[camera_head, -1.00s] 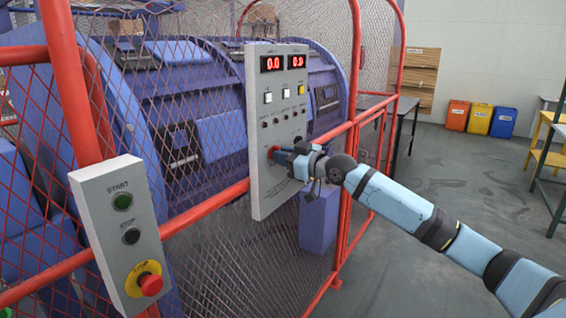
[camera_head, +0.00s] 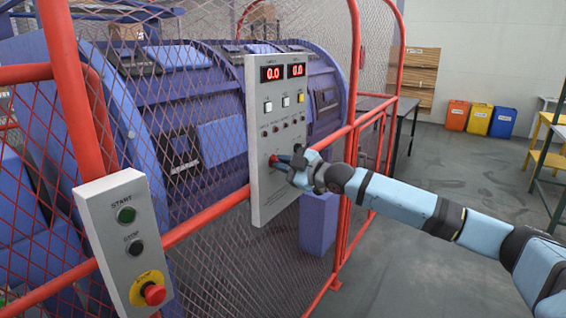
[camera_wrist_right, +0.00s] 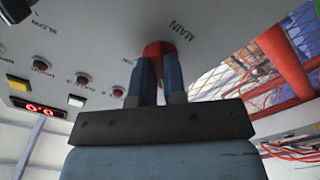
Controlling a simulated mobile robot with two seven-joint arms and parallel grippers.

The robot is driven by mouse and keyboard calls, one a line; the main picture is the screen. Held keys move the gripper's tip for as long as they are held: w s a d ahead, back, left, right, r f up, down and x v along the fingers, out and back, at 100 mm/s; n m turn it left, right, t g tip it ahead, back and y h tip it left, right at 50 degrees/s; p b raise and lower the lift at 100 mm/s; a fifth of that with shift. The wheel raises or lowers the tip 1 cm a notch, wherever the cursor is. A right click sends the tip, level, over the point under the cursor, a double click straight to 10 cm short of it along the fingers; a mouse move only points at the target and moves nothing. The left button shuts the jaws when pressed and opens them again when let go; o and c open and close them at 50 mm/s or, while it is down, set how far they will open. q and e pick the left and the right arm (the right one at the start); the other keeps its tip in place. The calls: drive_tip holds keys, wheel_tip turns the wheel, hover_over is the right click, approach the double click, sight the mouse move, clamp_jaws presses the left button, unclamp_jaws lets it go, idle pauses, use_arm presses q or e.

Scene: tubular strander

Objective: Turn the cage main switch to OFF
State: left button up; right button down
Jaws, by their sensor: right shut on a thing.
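The grey control panel (camera_head: 262,195) hangs on the red cage fence. Its red main switch (camera_head: 273,160) sits low on the panel, and my right gripper (camera_head: 283,160) is shut on it. In the right wrist view the two blue fingers of the right gripper (camera_wrist_right: 158,85) close on the red knob (camera_wrist_right: 158,49), beside the word MAIN. The fingers cover much of the knob, and I cannot read its position. My left gripper is not in view.
A START/STOP box (camera_head: 125,240) with a red emergency button (camera_head: 153,293) stands at the front left. Red rails (camera_head: 205,215) and mesh guard the blue strander (camera_head: 215,100). Two red displays (camera_head: 284,72) show on the panel. Open floor (camera_head: 440,170) lies to the right.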

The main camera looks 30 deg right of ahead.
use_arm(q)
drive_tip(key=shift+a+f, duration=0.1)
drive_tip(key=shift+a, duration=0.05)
use_arm(e)
drive_tip(key=c, duration=1.2)
unclamp_jaws()
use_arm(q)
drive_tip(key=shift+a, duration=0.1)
use_arm(e)
drive_tip(key=shift+s, duration=0.1)
use_arm(q)
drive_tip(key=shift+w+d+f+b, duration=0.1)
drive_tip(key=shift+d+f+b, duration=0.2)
drive_tip(key=shift+b, duration=0.95)
use_arm(e)
drive_tip(key=v, duration=1.3)
drive_tip(key=shift+s+d+f, duration=0.1)
drive_tip(key=shift+s+d, duration=0.1)
drive_tip(key=shift+s, duration=0.05)
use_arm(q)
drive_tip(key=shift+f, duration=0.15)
